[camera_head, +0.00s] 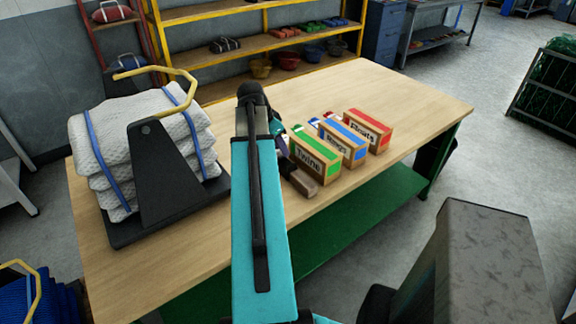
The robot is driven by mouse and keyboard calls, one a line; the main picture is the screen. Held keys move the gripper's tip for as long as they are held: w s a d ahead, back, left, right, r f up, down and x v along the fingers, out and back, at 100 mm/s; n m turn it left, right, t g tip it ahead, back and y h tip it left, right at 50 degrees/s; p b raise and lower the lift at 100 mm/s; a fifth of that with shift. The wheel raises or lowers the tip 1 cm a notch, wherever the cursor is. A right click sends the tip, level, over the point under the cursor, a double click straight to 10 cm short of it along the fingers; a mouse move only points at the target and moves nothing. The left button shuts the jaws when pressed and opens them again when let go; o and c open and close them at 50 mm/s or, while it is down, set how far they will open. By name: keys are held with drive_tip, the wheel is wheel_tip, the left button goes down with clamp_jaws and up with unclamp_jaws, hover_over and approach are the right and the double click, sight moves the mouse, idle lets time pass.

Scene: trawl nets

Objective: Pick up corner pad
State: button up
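The gripper is dark, small and partly hidden by my arm. A small brown block-like piece (306,186) shows at its tip, at the left front of the Twine box. I cannot tell whether this piece is the corner pad, or whether it is held or part of the gripper. No other thing is clearly a corner pad. The finger opening does not show.
Boxes labelled Rings (345,145) and Floats (371,132) stand right of the Twine box. A stack of white netting (125,130) with blue straps sits left on a black stand (165,180) with a yellow bar. Yellow shelving (205,12) stands behind. The table's right end is clear.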

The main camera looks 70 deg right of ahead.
drive_tip(key=p, duration=0.1)
hover_over(291, 166)
drive_tip(key=w+a, duration=0.1)
drive_tip(key=a, duration=0.1)
drive_tip(key=shift+w+f, duration=0.2)
drive_tip(key=shift+f, duration=2.6)
drive_tip(key=shift+p, duration=0.3)
drive_tip(key=shift+p+x, duration=0.95)
drive_tip(key=shift+x, duration=0.4)
drive_tip(key=shift+p+x, duration=0.35)
drive_tip(key=shift+x, duration=0.9)
drive_tip(key=shift+a, duration=0.1)
clamp_jaws()
